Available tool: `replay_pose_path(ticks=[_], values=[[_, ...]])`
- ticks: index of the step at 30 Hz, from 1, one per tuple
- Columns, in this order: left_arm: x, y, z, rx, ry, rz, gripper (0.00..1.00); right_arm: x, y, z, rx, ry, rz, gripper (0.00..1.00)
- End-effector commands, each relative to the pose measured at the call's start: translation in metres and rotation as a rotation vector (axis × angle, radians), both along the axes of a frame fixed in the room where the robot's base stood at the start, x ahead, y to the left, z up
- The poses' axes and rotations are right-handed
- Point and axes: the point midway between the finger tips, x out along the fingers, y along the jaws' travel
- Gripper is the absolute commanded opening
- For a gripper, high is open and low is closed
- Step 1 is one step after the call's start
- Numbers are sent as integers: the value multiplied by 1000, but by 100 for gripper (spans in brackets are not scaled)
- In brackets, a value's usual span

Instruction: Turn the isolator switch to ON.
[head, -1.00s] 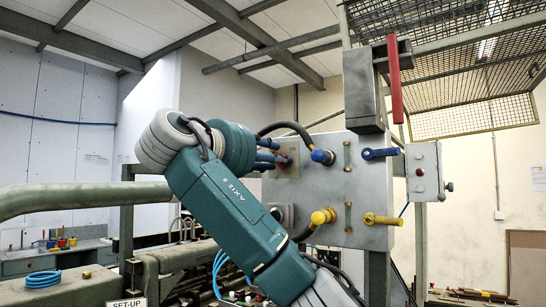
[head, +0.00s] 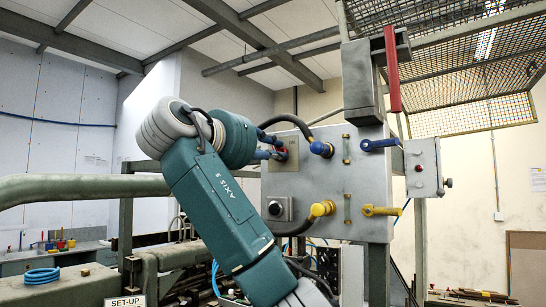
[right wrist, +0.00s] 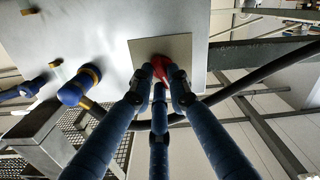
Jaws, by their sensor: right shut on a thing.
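The isolator switch, a red knob (right wrist: 160,66) on a pale square plate (right wrist: 186,47), shows between my fingertips in the right wrist view. In the head view a sliver of the knob (head: 281,154) shows at the upper left of the grey panel (head: 350,178). My right gripper (right wrist: 157,74) is shut on the knob, and it also shows side-on in the head view (head: 276,150). My fingers hide much of the knob, and I cannot read its position or any ON mark. My left gripper is out of view.
A blue fitting (head: 321,149) with a black cable is close right of the switch. A blue lever (head: 380,144), yellow fitting (head: 322,208), yellow lever (head: 381,210) and dark knob (head: 277,207) share the panel. A long red handle (head: 392,68) stands above.

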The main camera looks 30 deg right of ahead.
Motion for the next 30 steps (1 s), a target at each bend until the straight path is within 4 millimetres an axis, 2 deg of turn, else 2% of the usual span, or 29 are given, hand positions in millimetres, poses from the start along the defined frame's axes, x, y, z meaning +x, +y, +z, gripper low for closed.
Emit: replay_pose_path(ticks=[13, 30], values=[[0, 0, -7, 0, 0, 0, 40, 0, 1, -4, 166, -390, 2, 0], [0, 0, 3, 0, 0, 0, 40, 0, 1, -5, 364, -869, 1, 0]])
